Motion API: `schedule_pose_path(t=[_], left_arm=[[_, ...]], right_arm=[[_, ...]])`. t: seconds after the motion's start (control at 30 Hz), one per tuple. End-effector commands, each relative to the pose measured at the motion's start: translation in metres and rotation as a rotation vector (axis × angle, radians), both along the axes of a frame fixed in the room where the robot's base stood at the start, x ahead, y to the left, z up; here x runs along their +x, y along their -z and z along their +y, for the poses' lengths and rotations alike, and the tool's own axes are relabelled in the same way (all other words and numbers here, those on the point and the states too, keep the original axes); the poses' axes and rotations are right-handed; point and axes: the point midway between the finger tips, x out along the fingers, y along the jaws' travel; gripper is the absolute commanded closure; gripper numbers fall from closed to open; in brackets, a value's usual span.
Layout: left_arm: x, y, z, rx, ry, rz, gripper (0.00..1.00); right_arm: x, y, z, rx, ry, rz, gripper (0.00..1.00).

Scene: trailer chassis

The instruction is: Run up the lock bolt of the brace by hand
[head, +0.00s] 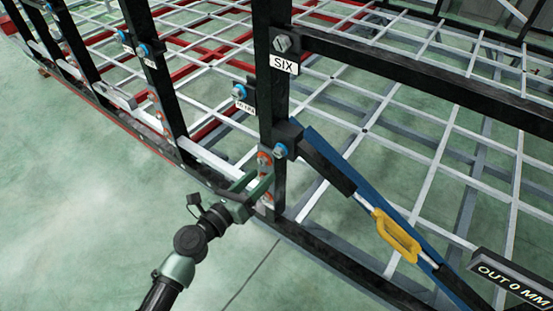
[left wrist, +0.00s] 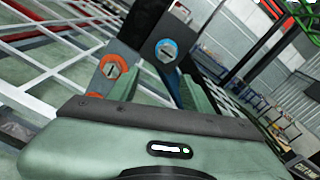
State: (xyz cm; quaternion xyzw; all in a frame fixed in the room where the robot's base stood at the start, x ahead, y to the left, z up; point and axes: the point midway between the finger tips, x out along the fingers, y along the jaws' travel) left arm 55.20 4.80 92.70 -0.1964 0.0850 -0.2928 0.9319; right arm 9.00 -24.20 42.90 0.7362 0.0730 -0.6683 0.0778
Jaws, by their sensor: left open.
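The brace (head: 330,165) slopes from a black post (head: 272,100) down to the right, with a blue bar and a yellow handle (head: 398,236). A bolt head with a blue ring (head: 280,150) sits at its upper end; in the left wrist view the blue-ringed bolt (left wrist: 166,50) shows a slot. An orange-ringed bolt (head: 264,159) is just left of it and also shows in the left wrist view (left wrist: 112,68). My left gripper (head: 256,183) is open and empty, close below these bolts. Whether it touches the post I cannot tell. My right gripper is out of view.
A plate reading SIX (head: 284,65) is on the post. A sign reading OUT 0 MM (head: 512,280) stands at lower right. A black lower rail (head: 330,262) and a white grid (head: 440,140) lie around the brace. Green floor at lower left is clear.

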Motion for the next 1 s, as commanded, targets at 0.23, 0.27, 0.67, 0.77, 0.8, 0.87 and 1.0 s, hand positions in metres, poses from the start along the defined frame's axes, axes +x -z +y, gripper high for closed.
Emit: schedule_pose_path(t=[0.23,0.27,0.67,0.77,0.8,0.87,1.0], left_arm=[[0.015,-0.021,-0.013,-0.103,0.009,0.019,0.51],[0.019,-0.021,-0.016,-0.102,0.009,0.018,0.51],[0.061,-0.019,-0.047,-0.098,0.009,0.018,0.51],[0.064,-0.018,-0.049,-0.096,0.009,0.019,0.51],[0.064,-0.018,-0.049,-0.096,0.009,0.019,0.51],[0.064,-0.018,-0.049,-0.096,0.009,0.019,0.51],[0.064,-0.019,-0.049,-0.097,0.008,0.019,0.56]], right_arm=[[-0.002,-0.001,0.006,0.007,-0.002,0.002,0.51],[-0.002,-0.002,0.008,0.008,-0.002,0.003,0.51],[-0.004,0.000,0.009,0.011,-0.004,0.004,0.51],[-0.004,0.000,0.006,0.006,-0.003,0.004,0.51],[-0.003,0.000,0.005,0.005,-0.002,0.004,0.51],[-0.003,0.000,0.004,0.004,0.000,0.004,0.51],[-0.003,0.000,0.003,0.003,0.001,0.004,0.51]])
